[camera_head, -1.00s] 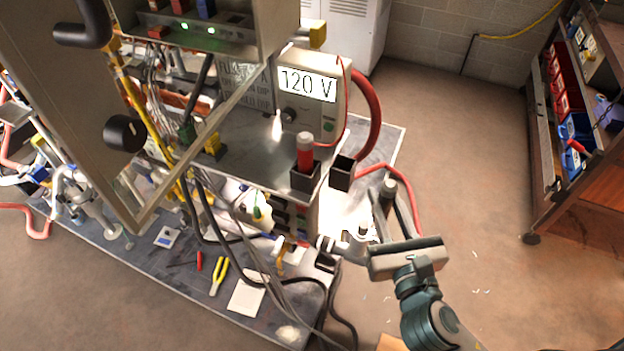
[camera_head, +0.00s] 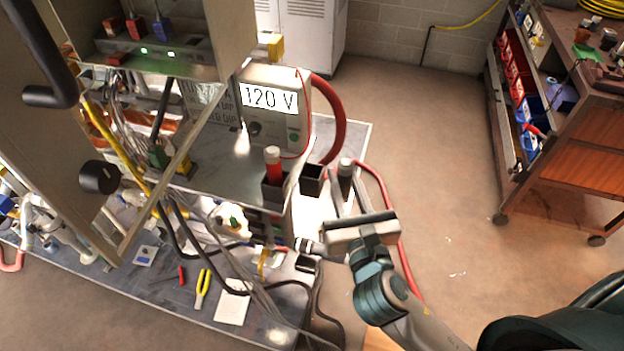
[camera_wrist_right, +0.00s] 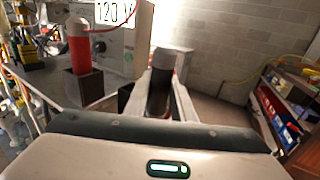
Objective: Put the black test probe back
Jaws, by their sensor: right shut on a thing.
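My right gripper (camera_head: 345,192) is shut on the black test probe (camera_head: 346,183), which has a grey top and stands roughly upright between the fingers. In the right wrist view the probe (camera_wrist_right: 158,95) shows between the two pale fingers. The empty black holder (camera_head: 312,182) is on the edge of the meter shelf, just left of the probe. The probe appears beside the holder, not in it; its lower end is hidden by the fingers. The red test probe (camera_head: 273,164) stands upright in the other black holder (camera_head: 273,195). My left gripper is not in view.
The meter (camera_head: 270,107) reads 120 V behind the holders. A thick red cable (camera_head: 338,120) loops beside it, and a thinner red cable runs down past my right arm. An open panel door (camera_head: 95,120) stands at left. The floor to the right is clear up to a tool cart (camera_head: 565,150).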

